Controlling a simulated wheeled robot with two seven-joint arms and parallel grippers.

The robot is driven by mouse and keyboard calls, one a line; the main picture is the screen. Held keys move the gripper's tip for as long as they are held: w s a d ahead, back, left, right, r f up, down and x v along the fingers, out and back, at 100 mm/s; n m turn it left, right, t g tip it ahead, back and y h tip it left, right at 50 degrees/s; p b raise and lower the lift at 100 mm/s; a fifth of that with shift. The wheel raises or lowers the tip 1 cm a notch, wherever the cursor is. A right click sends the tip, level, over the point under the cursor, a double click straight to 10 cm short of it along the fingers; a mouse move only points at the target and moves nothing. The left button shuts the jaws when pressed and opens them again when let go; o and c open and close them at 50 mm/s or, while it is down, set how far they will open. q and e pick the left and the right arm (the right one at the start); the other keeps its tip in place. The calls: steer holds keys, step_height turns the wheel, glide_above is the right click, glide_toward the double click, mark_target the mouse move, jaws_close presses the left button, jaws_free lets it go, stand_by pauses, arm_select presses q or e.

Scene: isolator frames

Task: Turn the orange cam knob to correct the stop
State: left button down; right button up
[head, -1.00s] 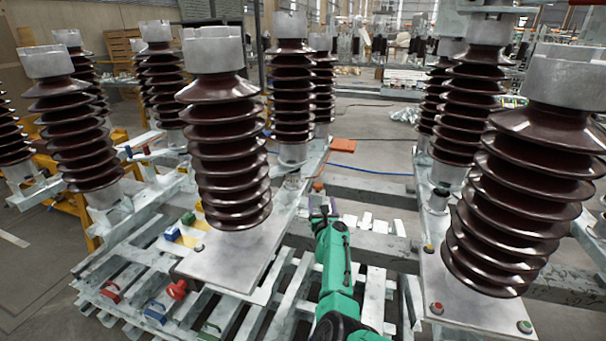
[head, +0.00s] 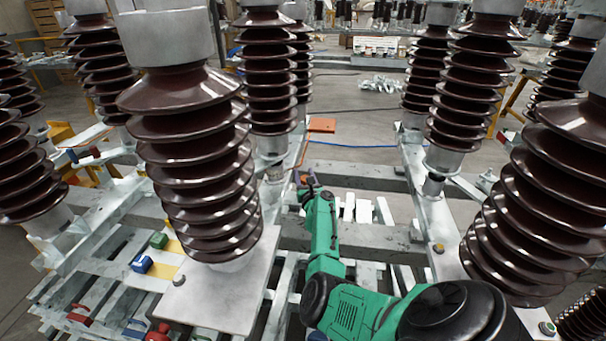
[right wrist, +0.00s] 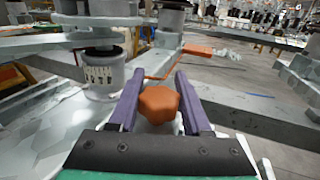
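The orange cam knob (right wrist: 158,103) is a faceted block, centred between the two purple fingers of my right gripper (right wrist: 160,74) in the right wrist view. The fingers stand apart, one on each side of it, with little or no gap showing; firm contact cannot be made out. In the head view my right gripper (head: 306,187) is small and dark at the far end of my green arm, by the frame rail. The knob is small and mostly hidden there. The stop cannot be made out clearly. My left gripper is not in view.
Tall brown ribbed insulators (head: 195,150) stand left and right of my arm. Grey metal beams (head: 380,238) cross near the gripper. An orange plate (head: 322,125) lies beyond. Coloured blocks, including a blue one (head: 141,264), sit at the lower left.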

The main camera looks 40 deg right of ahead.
jaws_close()
steer(key=shift+n+t+y, duration=0.3)
steer(key=shift+y, duration=0.1)
